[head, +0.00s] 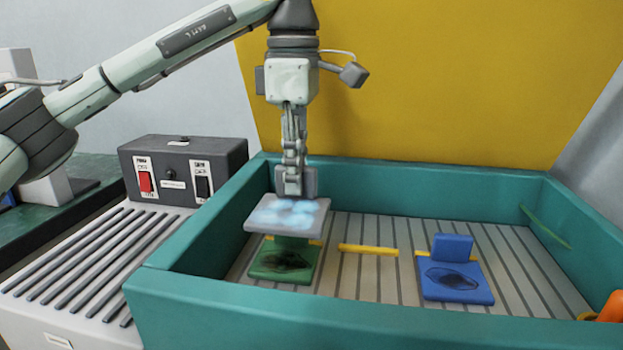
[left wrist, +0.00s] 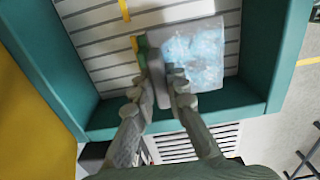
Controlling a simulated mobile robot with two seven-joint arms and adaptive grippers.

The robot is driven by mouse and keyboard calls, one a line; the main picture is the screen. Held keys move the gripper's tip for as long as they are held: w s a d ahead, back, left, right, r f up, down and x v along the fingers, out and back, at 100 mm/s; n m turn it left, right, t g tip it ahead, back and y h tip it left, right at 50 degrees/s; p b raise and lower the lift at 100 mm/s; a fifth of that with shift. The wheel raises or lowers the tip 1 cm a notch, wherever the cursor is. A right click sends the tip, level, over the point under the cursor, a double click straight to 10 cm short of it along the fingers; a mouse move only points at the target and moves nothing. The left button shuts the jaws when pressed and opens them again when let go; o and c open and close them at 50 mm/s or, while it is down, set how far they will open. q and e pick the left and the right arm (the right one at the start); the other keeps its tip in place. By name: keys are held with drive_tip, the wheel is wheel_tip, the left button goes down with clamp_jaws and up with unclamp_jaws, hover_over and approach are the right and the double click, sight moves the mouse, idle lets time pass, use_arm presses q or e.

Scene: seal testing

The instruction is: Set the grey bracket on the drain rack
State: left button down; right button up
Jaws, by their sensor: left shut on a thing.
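The grey bracket (head: 258,217) hangs in my left gripper (head: 293,180), above the slatted floor of the teal tank. Its plate is roughly level and carries pale blue, foamy-looking patches. In the left wrist view, the fingers of my left gripper (left wrist: 163,82) are closed on the upright part of the grey bracket (left wrist: 232,48). The drain rack (head: 75,262), a pale unit with dark parallel bars, stands outside the tank on the left. It also shows beyond the tank wall in the left wrist view (left wrist: 215,137). My right gripper is not in view.
A green bracket (head: 284,263) lies on the tank floor just below the grey one. A blue bracket (head: 455,280) lies farther right. The teal tank wall (head: 205,235) stands between tank and rack. A dark switch box (head: 185,165) stands behind the rack bars.

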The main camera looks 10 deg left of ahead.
use_arm(q)
drive_tip(key=shift+r, duration=0.1)
drive_tip(key=shift+r+p, duration=1.25)
drive_tip(key=shift+p, duration=0.05)
drive_tip(key=shift+f, duration=0.1)
